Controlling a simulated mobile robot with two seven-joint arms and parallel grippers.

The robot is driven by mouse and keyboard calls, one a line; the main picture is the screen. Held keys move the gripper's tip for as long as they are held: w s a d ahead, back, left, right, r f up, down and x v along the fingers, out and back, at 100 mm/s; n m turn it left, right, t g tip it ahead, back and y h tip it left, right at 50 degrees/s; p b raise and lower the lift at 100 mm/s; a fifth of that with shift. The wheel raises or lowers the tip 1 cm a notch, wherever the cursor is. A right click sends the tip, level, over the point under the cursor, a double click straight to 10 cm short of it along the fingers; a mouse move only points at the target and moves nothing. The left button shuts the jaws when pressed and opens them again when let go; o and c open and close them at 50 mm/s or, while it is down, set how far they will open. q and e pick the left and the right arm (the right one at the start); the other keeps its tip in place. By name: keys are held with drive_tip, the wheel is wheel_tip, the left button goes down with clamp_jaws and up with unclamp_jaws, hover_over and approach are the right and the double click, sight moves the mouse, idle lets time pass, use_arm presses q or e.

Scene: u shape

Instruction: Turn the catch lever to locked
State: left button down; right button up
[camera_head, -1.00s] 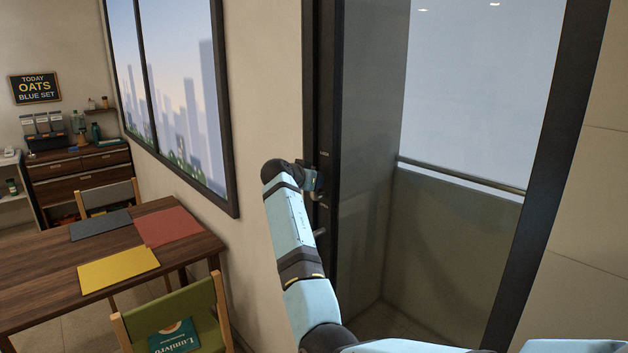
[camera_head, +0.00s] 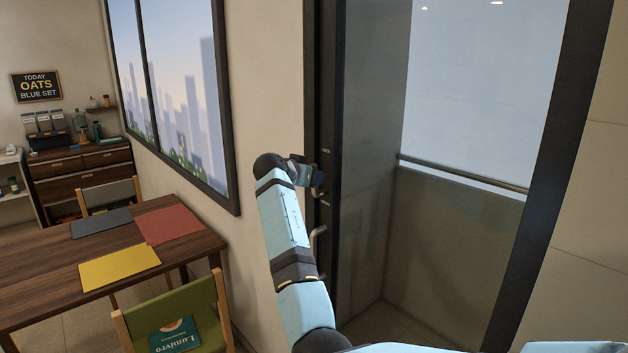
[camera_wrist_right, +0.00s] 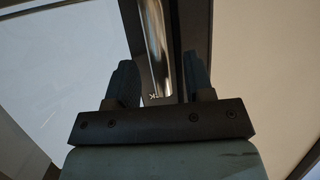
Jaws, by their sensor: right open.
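A dark door frame (camera_head: 327,90) holds the glass door. In the head view, small pale marks and a short metal handle (camera_head: 318,232) show on it; the handle sits just below my right gripper (camera_head: 314,178). In the right wrist view, a shiny metal bar (camera_wrist_right: 155,45) runs down between the two dark fingers of my right gripper (camera_wrist_right: 160,78). I take this bar for the catch lever. The fingers are apart, with gaps beside the bar, so it is not gripped. Part of a small printed label shows at its lower end. The lever's pivot is hidden. My left gripper is out of view.
Right of the frame is a glass panel (camera_head: 460,90) with a horizontal rail (camera_head: 465,175). At left stand a wooden table (camera_head: 50,265) with coloured mats and a green chair (camera_head: 175,310). A window (camera_head: 180,100) is on the wall beside the frame.

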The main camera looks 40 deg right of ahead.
drive_tip(key=b+v, duration=0.2)
drive_tip(key=v, duration=0.9)
wheel_tip(320, 180, down, 17)
drive_tip(key=s+a+n+t+y+p, duration=0.1)
drive_tip(key=a+n+t+y+p, duration=0.1)
drive_tip(key=n+t, duration=0.3)
drive_tip(key=s+a+f+n+t+y, duration=0.1)
drive_tip(key=s+a+f+n+y, duration=0.25)
drive_tip(key=f, duration=0.55)
drive_tip(key=s+a+f+n+t+y, duration=0.1)
drive_tip(key=s+a+f+n, duration=0.25)
drive_tip(key=s+f, duration=0.4)
drive_tip(key=s+a+f+n+y+p, duration=0.1)
drive_tip(key=s+a+f+y, duration=0.2)
drive_tip(key=s, duration=0.6)
drive_tip(key=s+a+f+n+y+p, duration=0.1)
drive_tip(key=s+a+f, duration=0.4)
drive_tip(key=s, duration=0.5)
drive_tip(key=s+a+f+n+y+p, duration=0.1)
drive_tip(key=s+a+f+n+y, duration=0.2)
drive_tip(key=s, duration=0.7)
drive_tip(key=shift+a+f+y, duration=0.65)
drive_tip(key=shift+a+y, duration=0.5)
